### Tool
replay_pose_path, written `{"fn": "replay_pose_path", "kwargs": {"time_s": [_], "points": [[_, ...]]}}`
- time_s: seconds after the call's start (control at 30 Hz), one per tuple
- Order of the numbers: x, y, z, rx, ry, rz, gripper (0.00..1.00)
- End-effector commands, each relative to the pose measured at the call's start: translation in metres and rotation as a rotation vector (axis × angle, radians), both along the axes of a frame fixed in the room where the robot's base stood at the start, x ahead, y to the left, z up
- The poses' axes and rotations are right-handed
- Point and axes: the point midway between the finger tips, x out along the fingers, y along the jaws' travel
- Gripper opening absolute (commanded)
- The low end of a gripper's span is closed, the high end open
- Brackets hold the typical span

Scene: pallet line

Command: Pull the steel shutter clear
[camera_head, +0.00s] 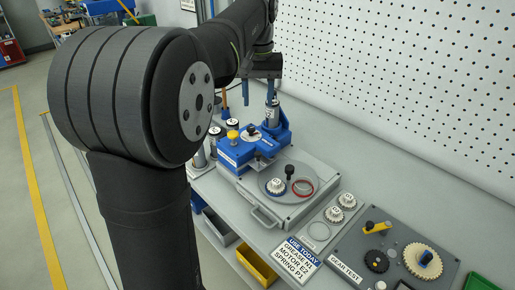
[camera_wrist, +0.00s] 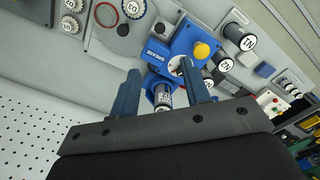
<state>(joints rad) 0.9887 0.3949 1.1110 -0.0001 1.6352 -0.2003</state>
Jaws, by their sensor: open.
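I cannot tell for certain which part is the steel shutter. A blue fixture (camera_head: 258,148) with a yellow knob (camera_head: 233,135) stands on the bench; it also shows in the wrist view (camera_wrist: 182,42). A pale round part with a dark centre (camera_head: 250,132) sits in its top. In front of the fixture is a grey metal box (camera_head: 291,212) with a bar handle (camera_head: 264,218) on its front side. My gripper (camera_head: 258,92) is open and empty above the back of the fixture. In the wrist view its blue fingers (camera_wrist: 160,68) are spread, with a labelled metal cylinder (camera_wrist: 163,97) seen between them.
Labelled cylinders (camera_wrist: 239,37) stand beside the fixture. A gear test board (camera_head: 350,246) is at right. A pegboard wall (camera_head: 410,80) runs behind the bench.

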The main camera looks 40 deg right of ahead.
Motion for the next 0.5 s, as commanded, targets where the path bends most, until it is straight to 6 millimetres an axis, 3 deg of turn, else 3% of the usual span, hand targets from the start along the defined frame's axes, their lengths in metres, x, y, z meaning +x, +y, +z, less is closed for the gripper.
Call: {"fn": "replay_pose_path", "kwargs": {"time_s": [0.17,0.5], "points": [[0.000,0.001,-0.019,0.004,0.002,0.006,0.43],[-0.001,0.001,-0.092,0.004,0.003,0.004,0.43]]}}
